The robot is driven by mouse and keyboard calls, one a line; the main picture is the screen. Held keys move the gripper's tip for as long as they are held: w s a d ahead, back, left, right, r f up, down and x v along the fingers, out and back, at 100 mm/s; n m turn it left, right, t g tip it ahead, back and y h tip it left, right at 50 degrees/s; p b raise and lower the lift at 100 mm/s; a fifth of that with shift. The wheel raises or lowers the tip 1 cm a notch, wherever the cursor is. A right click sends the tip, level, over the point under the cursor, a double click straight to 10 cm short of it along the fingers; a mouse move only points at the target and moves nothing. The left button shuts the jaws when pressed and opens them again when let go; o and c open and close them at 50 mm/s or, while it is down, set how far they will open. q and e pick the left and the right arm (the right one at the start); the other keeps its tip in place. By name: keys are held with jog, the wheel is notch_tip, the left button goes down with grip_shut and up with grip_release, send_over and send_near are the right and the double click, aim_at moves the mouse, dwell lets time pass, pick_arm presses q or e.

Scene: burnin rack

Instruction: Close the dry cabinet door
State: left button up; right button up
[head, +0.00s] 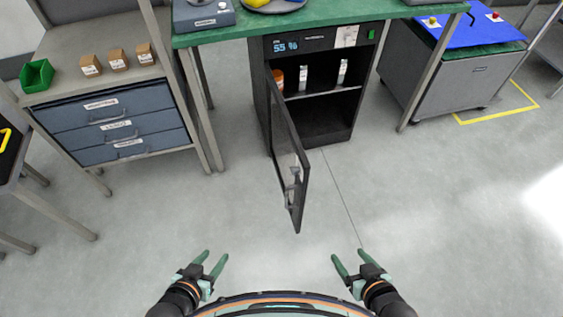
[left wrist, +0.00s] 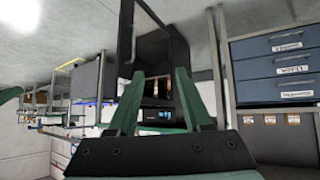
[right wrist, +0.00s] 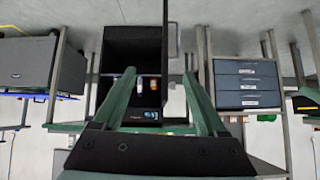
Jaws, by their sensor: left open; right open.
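The dry cabinet (head: 318,122) is a dark box under the green bench, with a lit display reading 55 % on top. Its door (head: 290,165) stands wide open, hinged on the left side and swung out toward me, with a handle near its free end. Inside, an orange-brown container and white bottles stand on a shelf. My left gripper (head: 215,263) and my right gripper (head: 348,264) are both open and empty, apart from the door, low in front of me. The cabinet also shows upside down in the left wrist view (left wrist: 153,50) and the right wrist view (right wrist: 118,45).
A blue drawer unit (head: 120,129) with small boxes and a green bin (head: 38,76) on top stands left. A grey wheeled chest (head: 455,85) with a blue top stands right. Bench legs flank the cabinet. The floor (head: 400,210) in front is clear.

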pick_arm(q)
jog(key=shift+w+r, duration=0.15)
jog(key=shift+w, duration=0.35)
pick_arm(e)
jog(key=shift+w+r, duration=0.1)
jog(key=shift+w, duration=0.3)
jog(key=shift+c, duration=0.4)
